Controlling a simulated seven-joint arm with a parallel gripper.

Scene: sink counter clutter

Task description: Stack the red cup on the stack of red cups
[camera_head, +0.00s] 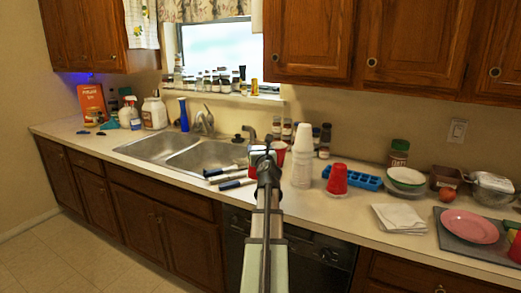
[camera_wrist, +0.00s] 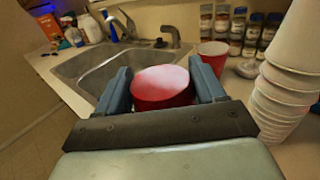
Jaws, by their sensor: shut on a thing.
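My gripper (camera_wrist: 164,90) is shut on a red cup (camera_wrist: 162,93), with a finger on either side of it. A pale pink round face of the cup points up; I cannot tell if it is the mouth or the base. In the head view my gripper (camera_head: 265,158) mostly hides this cup. Another red cup (camera_head: 279,151) stands just behind the gripper; it also shows in the wrist view (camera_wrist: 213,59). Red cups (camera_head: 337,180), nested upside down, stand on the counter to the right, beyond the white cups; they are not in the wrist view.
A tall stack of white cups (camera_head: 302,158) stands close to my gripper's right, between it and the red cups at right. A blue tray (camera_head: 366,182), white napkins (camera_head: 399,217) and bowls (camera_head: 406,178) lie farther right. The sink (camera_head: 195,157) is left.

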